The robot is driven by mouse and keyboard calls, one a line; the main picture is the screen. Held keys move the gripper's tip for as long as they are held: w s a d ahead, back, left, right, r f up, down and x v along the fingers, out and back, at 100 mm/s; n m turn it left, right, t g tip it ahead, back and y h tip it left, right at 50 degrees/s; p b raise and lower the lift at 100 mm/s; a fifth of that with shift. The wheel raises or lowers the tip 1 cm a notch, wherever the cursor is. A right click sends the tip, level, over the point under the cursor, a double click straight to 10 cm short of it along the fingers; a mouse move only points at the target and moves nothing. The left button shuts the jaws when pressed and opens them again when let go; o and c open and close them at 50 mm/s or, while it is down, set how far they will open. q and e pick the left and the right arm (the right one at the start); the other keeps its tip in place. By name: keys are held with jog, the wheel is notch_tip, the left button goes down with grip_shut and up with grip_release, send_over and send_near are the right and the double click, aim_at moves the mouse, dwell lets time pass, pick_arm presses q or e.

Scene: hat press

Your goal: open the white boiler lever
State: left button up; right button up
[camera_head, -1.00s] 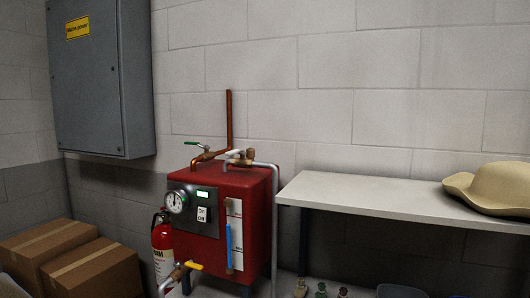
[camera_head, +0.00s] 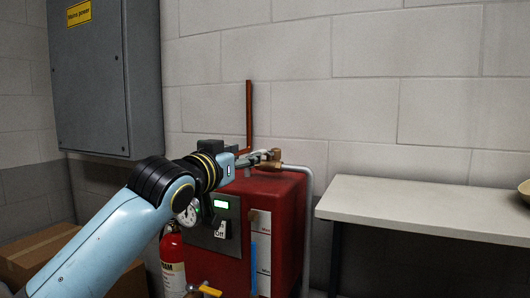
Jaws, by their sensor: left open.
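The red boiler (camera_head: 286,210) stands against the wall, with a gauge and a lit green display on its front panel. My left arm reaches in from the lower left, and my left gripper (camera_head: 258,157) is at the top of the boiler, beside the brass valve (camera_head: 273,158) there. The gripper is open. The white lever on that valve is mostly hidden by the gripper, and I cannot tell whether they touch. The green lever is hidden behind my arm. A yellow lever (camera_head: 209,290) shows low at the front. My right gripper is not in view.
A grey power cabinet (camera_head: 100,75) hangs on the wall at the left, above cardboard boxes (camera_head: 38,250). A copper pipe (camera_head: 249,112) rises behind the boiler. A red extinguisher (camera_head: 173,268) stands in front. A white shelf (camera_head: 420,205) is at the right, its visible top mostly clear.

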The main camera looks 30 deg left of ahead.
pick_arm(q)
jog(key=w, duration=0.2)
jog(key=w+p, duration=0.1)
jog(key=w, duration=0.1)
jog(key=w+a+p, duration=0.1)
jog(key=w, duration=0.2)
jog(key=shift+w, duration=0.1)
jog(key=shift+w+d+f, duration=0.1)
jog(key=shift+w+d, duration=0.05)
jog(key=shift+w, duration=0.65)
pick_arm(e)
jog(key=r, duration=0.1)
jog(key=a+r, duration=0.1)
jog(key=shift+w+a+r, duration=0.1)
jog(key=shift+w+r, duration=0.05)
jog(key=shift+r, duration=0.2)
pick_arm(q)
jog(key=shift+c, duration=0.2)
grip_shut()
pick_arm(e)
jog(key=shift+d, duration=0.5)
